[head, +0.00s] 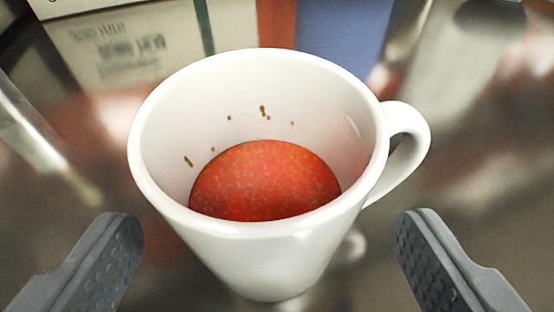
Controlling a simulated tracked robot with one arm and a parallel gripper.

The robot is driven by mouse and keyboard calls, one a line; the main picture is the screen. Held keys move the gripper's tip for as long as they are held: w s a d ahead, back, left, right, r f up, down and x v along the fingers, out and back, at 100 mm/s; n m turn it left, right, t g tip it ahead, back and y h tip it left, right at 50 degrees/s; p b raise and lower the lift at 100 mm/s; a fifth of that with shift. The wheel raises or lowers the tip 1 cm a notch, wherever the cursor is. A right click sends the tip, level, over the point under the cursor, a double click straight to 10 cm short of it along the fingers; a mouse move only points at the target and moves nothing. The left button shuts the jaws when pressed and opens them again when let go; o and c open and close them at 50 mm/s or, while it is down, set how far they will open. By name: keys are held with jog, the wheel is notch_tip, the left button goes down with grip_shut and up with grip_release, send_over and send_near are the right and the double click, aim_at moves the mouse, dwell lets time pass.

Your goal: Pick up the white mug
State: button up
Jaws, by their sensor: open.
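The white mug (270,255) stands upright in the middle of the head view, with its handle (412,150) to the right. It holds a red-orange speckled content (268,182), and a few brown specks dot its inner wall. My gripper (268,250) is open, with one grey finger at the lower left and one at the lower right. The fingers are on either side of the mug, and a gap shows between each finger and the mug in the picture. Nothing is held. The mug's base is partly hidden by its own body.
A pale printed box (135,50) stands behind the mug at the upper left. A blue object (342,35) and a reddish one beside it are behind the mug. A blurred pale object (465,50) is at the upper right. The shiny metal surface (60,215) looks clear beside the mug.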

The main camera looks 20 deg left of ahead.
aim_at(261, 87)
jog(key=b+x, duration=0.1)
jog(key=x, duration=0.2)
jog(key=shift+w+a+f, duration=0.15)
jog(key=shift+w+f, duration=0.1)
jog(key=shift+x, duration=0.8)
jog(key=shift+r, duration=0.15)
jog(key=c, duration=1.1)
jog(key=shift+r, duration=0.1)
jog(key=shift+r+p, duration=0.6)
jog(key=shift+r, duration=1.2)
jog(key=s+d, duration=0.1)
jog(key=s, duration=0.4)
jog(key=s+d+p, duration=0.1)
jog(key=s+d, duration=0.1)
jog(key=s, duration=0.3)
jog(key=s+d+r, duration=0.1)
jog(key=s, duration=0.4)
jog(key=shift+s+d+r+p, duration=0.1)
jog(key=shift+d+p, duration=0.15)
jog(key=shift+p, duration=0.05)
